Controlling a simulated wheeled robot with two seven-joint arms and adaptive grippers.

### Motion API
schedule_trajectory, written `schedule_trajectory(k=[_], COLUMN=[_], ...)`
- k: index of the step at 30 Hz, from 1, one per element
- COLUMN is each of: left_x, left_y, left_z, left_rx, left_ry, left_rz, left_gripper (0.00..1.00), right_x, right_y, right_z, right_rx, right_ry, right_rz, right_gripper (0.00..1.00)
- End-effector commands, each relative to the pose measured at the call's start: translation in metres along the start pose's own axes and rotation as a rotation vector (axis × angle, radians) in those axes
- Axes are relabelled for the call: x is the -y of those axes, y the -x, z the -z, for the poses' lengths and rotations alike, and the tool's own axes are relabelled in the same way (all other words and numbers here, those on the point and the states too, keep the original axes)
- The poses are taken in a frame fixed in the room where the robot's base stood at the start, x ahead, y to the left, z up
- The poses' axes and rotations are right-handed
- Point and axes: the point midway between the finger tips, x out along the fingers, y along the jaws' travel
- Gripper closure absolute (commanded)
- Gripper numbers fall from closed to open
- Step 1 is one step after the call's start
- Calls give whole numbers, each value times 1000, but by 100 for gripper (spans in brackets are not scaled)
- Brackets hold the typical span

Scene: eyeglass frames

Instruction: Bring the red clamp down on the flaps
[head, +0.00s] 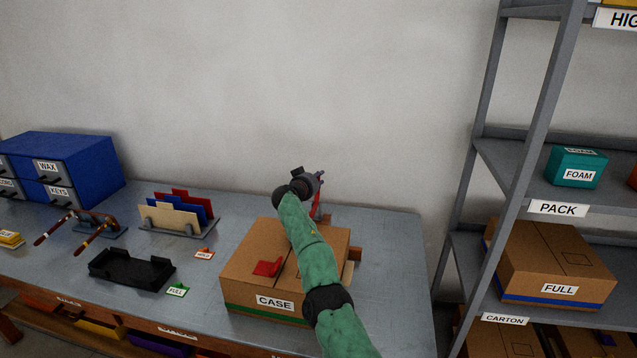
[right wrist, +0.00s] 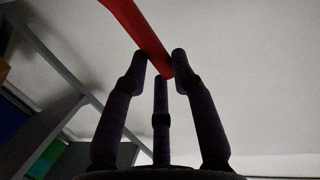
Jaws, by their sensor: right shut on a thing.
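The red clamp (head: 318,209) shows as a narrow upright red bar at the back of the cardboard box labelled CASE (head: 240,267). My right gripper (head: 317,182) is above the back of that box and shut on the bar. In the right wrist view the red bar (right wrist: 138,28) runs up and left from between the fingertips (right wrist: 161,68). The box's top flaps (head: 290,236) look folded down, but my green right arm hides part of them. My left gripper is not in view.
A small red piece (head: 267,268) lies on the box top. To the left are a black tray (head: 130,270), a file rack (head: 178,225) and blue drawers (head: 75,165). A grey shelf unit (head: 540,210) stands at right.

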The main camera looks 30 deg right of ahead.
Motion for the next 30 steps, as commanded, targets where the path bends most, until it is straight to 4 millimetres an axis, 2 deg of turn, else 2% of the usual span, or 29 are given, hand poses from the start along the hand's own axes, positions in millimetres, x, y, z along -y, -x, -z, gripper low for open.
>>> schedule_trajectory(k=[24,25,27,30], left_x=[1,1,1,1], left_y=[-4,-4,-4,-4], left_z=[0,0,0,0], left_rx=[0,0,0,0], left_ry=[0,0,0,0], left_rz=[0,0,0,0], left_gripper=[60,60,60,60], right_x=[4,4,4,4], right_y=[-3,-3,-3,-3], right_z=[1,1,1,0], right_rx=[-29,-29,-29,-29], right_ry=[-10,-9,-9,-8], right_rz=[0,0,0,0], right_gripper=[100,68,49,49])
